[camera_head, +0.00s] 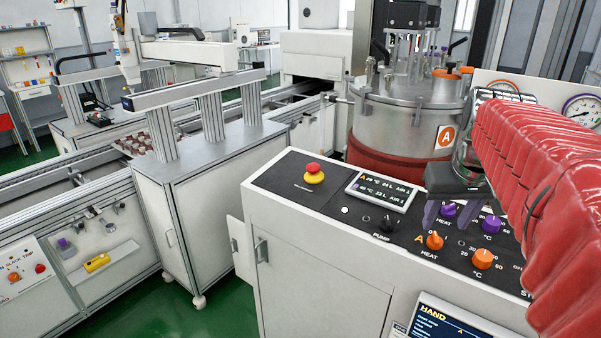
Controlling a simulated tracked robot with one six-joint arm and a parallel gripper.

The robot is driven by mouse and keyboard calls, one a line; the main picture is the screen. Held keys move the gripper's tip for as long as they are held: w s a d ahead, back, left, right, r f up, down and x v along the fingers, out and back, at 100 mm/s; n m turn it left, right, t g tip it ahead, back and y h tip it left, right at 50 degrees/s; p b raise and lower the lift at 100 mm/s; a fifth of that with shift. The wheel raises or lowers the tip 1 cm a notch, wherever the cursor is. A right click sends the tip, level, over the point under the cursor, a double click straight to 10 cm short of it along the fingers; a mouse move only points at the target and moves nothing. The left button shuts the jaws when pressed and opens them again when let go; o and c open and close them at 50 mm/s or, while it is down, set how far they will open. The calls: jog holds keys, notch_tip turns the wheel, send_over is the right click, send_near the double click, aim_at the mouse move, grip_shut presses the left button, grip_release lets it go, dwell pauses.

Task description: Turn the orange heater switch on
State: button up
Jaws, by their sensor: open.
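The orange heater switch (435,241) is a small knob above the label HEAT on the black control panel, with an orange letter A at its left. An orange temperature knob (482,259) sits to its right. A purple heat knob (448,210) and a purple temperature knob (491,224) sit in the row behind. My gripper (450,224) is open above the panel. Its dark palm hangs over the purple heat knob, and its translucent purple fingers reach down on either side of that area, just behind the orange switch. Contact with any knob cannot be made out.
A black pump knob (387,224) and a red emergency button (314,173) are on the panel's left part. A steel tank (406,118) stands behind the panel. My red-sleeved arm covers the panel's right side.

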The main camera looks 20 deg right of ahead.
aim_at(437, 238)
jog(key=x, duration=0.7)
jog(key=shift+f, duration=0.1)
jog(key=shift+c, duration=0.7)
